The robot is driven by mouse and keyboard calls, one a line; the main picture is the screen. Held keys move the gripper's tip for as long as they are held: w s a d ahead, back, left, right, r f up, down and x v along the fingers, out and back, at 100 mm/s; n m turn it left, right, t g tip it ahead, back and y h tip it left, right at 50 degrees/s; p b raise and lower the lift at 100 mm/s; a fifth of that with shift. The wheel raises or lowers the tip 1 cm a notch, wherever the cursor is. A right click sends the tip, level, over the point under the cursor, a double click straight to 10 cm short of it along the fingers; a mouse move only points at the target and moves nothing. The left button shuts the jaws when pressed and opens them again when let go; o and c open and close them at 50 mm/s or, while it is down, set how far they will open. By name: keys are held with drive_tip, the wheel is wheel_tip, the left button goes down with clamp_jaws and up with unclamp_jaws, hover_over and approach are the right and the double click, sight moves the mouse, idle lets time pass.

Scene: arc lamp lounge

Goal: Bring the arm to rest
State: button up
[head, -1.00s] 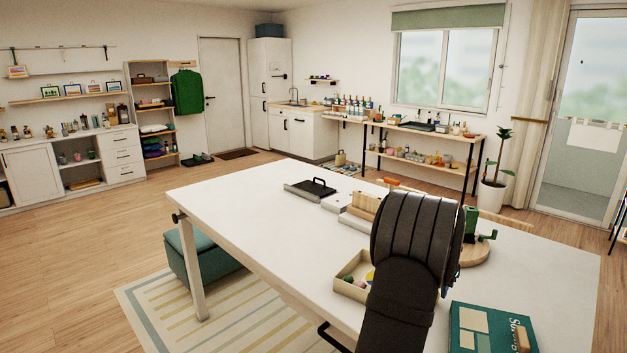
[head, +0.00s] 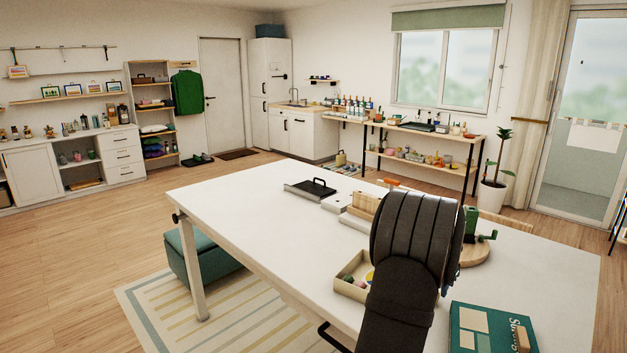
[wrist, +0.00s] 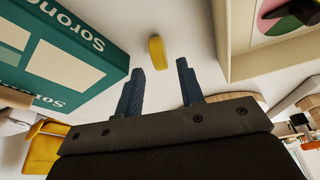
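My gripper (wrist: 160,82) shows in the wrist view with its two dark blue fingers spread apart and nothing between them. A small yellow block (wrist: 157,50) lies on the white table beyond the fingertips, apart from them. In the head view my dark arm stands over the right part of the white table (head: 260,220) and hides my gripper.
A teal box (head: 487,330) lies at the table's front right; it also shows in the wrist view (wrist: 60,50). A shallow beige tray (head: 347,287) with small coloured pieces is left of my arm. A green device (head: 476,224) stands behind it. The table's left part is clear.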

drive_tip(key=shift+x, duration=1.1)
wheel_tip(320, 180, up, 5)
drive_tip(key=shift+f, duration=0.25)
drive_tip(key=s+d+r, duration=0.6)
drive_tip(key=s+r, duration=0.1)
drive_tip(key=s, duration=0.3)
drive_tip(key=a+n, duration=0.2)
drive_tip(key=a, duration=1)
drive_tip(key=w+a+f, duration=0.2)
drive_tip(key=w, duration=0.1)
drive_tip(key=w+a+f, duration=0.4)
drive_tip(key=w, duration=0.1)
drive_tip(key=shift+w+a+f, duration=0.25)
drive_tip(key=shift+w, duration=0.05)
drive_tip(key=f, duration=0.2)
drive_tip(key=w+a+f, duration=0.1)
drive_tip(key=shift+x, duration=0.8)
drive_tip(key=shift+a, duration=0.1)
